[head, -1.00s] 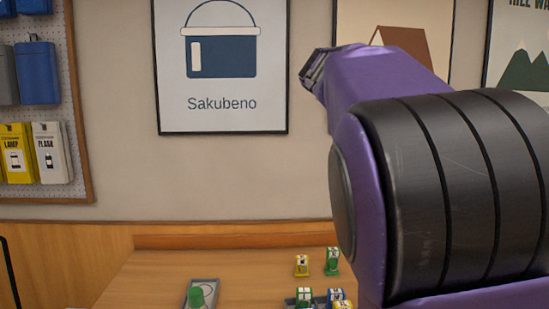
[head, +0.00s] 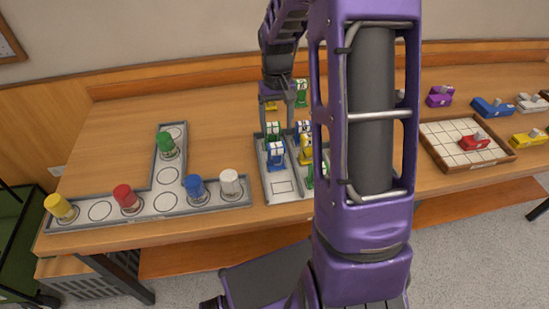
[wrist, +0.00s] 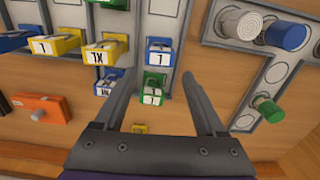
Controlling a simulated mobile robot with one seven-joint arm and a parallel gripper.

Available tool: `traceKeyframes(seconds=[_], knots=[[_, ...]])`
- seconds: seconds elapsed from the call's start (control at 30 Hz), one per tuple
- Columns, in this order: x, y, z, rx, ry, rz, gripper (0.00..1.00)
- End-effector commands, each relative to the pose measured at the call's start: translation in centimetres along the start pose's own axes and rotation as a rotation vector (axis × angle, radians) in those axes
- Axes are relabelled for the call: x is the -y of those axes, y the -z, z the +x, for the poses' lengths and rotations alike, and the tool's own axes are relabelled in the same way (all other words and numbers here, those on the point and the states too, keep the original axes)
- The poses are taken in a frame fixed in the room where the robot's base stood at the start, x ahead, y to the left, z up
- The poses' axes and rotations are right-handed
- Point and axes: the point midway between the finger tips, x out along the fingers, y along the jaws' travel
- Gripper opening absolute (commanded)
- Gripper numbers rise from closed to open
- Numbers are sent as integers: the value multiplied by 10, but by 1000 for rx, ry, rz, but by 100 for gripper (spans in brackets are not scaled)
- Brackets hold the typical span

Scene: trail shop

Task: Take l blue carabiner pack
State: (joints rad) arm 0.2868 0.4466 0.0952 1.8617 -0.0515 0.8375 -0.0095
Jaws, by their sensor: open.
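The blue carabiner pack (head: 276,154) with a white label stands in the left section of the grey divided tray (head: 268,192). In the wrist view this blue pack (wrist: 160,56) carries a mark like an upside-down L. A green pack (wrist: 153,88) stands directly behind it. Another blue pack (wrist: 107,82) is in the neighbouring section, its label hard to read. My gripper (head: 277,122) is over the back of the tray. In the wrist view my gripper (wrist: 159,66) is open and empty, its fingers spread on either side of the green and L-marked blue packs.
A yellow XL-like pack (wrist: 105,52) stands close beside the blue one. An L-shaped grey tray (head: 232,192) with coloured pegs is at left. A gridded tray (head: 455,130) with a red item (head: 474,142) is at right. The table's back left (head: 120,125) is clear. My arm hides part of the divided tray.

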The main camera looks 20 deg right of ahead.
Motion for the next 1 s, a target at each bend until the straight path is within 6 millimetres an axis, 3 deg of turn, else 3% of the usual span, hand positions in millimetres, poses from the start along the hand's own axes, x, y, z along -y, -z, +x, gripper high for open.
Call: traceKeyframes(seconds=[0.03, 0.3, 0.63, 0.9, 1.0], knots=[[0, -1, 14, 6, 0, 0, 72], [0, -1, 71, 3, -1, 0, 72], [-1, 0, 99, 0, -3, -1, 72], [0, -1, 138, 1, -3, -1, 72], [0, 0, 144, -1, -3, -1, 72]])
